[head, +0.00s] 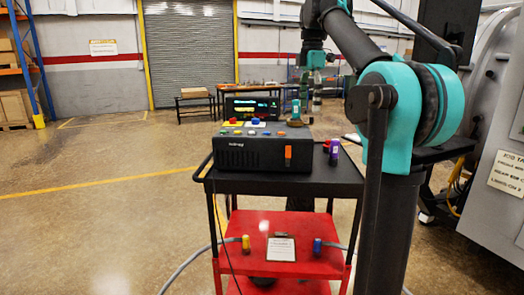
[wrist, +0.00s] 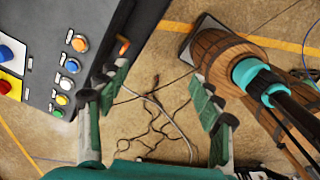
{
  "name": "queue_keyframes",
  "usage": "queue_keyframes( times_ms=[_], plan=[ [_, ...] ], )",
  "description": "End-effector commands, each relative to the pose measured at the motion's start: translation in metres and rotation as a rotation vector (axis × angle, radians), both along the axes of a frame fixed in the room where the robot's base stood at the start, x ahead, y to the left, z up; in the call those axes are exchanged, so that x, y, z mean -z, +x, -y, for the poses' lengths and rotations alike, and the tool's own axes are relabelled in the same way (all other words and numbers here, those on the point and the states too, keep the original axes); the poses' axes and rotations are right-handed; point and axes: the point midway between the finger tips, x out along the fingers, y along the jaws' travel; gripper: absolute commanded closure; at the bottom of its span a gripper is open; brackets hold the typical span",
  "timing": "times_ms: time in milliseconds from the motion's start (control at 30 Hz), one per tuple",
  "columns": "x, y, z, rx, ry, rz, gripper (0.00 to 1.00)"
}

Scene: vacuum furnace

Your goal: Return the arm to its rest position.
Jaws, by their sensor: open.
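My arm (head: 398,112), teal and black, rises at the right of the head view and bends over toward the back of the black cart. Its far end is small and partly lost among objects behind the control box. In the wrist view my gripper (wrist: 160,84) shows two green ridged fingers spread wide apart. Nothing is between them except the view of the floor and loose cables below. The black control box (head: 262,153) stands on the cart; in the wrist view its button panel (wrist: 60,70) is at the left, near the left finger.
The black cart top (head: 330,180) has a purple-and-black item (head: 334,152) at right. Its red shelf (head: 300,225) holds a clipboard and small bottles. A grey furnace (head: 490,150) stands at right. A wooden barrel (wrist: 215,55) is right of my gripper. Floor at left is clear.

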Motion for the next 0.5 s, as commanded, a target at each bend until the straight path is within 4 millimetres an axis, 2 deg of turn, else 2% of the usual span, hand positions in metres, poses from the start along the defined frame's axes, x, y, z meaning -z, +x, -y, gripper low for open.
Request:
queue_keyframes(
  times_ms=[267,500],
  plan=[
    [0.031,0.003,0.003,0.128,0.004,0.025,0.34],
    [0.079,0.002,0.008,0.324,0.017,0.061,0.34]
  ],
)
